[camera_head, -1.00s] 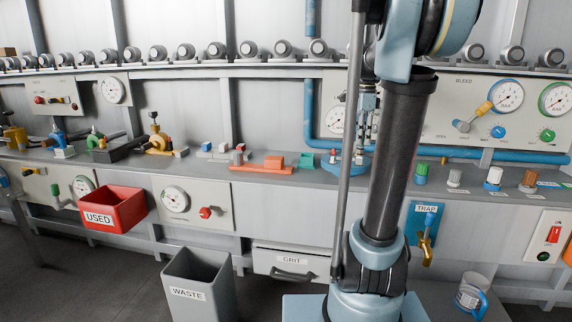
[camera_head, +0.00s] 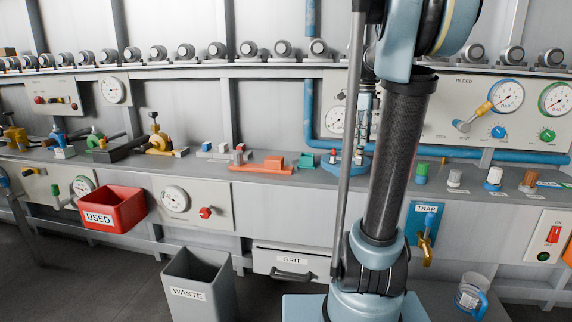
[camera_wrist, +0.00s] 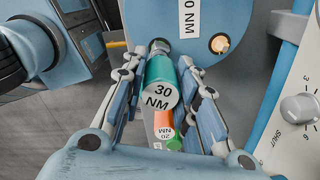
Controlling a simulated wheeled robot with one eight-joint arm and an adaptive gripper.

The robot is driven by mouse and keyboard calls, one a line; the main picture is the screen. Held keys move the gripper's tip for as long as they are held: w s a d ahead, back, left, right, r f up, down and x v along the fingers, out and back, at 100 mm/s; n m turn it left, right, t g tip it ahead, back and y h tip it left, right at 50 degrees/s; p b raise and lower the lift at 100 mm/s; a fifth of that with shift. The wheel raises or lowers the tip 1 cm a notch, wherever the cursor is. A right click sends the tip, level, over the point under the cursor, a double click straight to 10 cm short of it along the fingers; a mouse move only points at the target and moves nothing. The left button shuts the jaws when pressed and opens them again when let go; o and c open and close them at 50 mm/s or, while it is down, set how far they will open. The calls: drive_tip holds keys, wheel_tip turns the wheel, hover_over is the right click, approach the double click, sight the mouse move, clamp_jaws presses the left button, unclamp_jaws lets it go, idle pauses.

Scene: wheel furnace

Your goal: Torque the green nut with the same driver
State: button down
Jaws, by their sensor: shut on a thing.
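My gripper (camera_wrist: 158,92) has its linked fingers on both sides of a teal driver marked 30 NM (camera_wrist: 160,82). Its labelled end faces the wrist camera, and a metal part shows at its far end. An orange driver marked 20 NM (camera_wrist: 164,124) shows just below it in that view. A small green part (camera_wrist: 174,143) shows below that; I cannot tell if it is the green nut. In the head view my gripper (camera_head: 370,105) is partly hidden behind my arm, above a round blue stand (camera_head: 343,168) on the bench.
A blue plate (camera_wrist: 243,22) with an NM label lies beyond the driver. A panel with a grey knob (camera_wrist: 300,108) is at the right. Left on the bench are an orange block fixture (camera_head: 258,167) and a yellow valve (camera_head: 158,143). A red USED bin (camera_head: 112,208) hangs in front.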

drive_tip(key=c, duration=1.2)
unclamp_jaws()
